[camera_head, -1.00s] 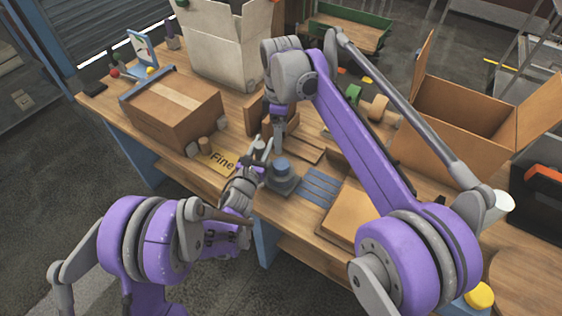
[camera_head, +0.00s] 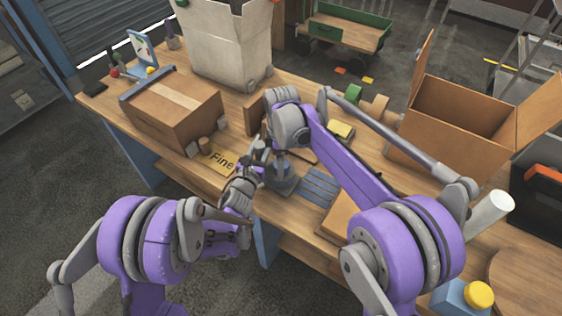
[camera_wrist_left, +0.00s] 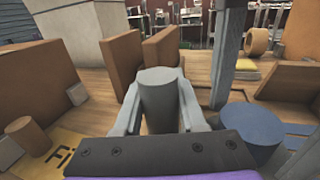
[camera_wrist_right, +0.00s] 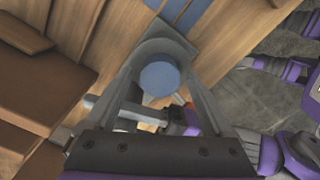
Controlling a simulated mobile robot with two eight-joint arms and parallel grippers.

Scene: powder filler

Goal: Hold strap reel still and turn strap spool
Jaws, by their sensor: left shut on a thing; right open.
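A grey upright cylinder, which looks like the strap reel (camera_wrist_left: 159,98), stands between the fingers of my left gripper (camera_wrist_left: 158,86). My left gripper (camera_head: 257,160) is shut on it at the bench's front edge. A round blue piece, which looks like the strap spool (camera_wrist_right: 160,79), sits on a grey base (camera_head: 285,186) beside it. The spool's blue top also shows in the left wrist view (camera_wrist_left: 250,128). My right gripper (camera_wrist_right: 162,62) is open above the spool, one finger on each side in the right wrist view. Contact with the spool cannot be told.
A taped brown box (camera_head: 172,108) stands left, near a yellow "Fine" label (camera_head: 220,160). Upright brown blocks (camera_wrist_left: 160,52) stand behind the reel. An open carton (camera_head: 460,125) and a tape roll (camera_wrist_left: 257,41) are on the right. Blue strips (camera_head: 320,187) lie by the base.

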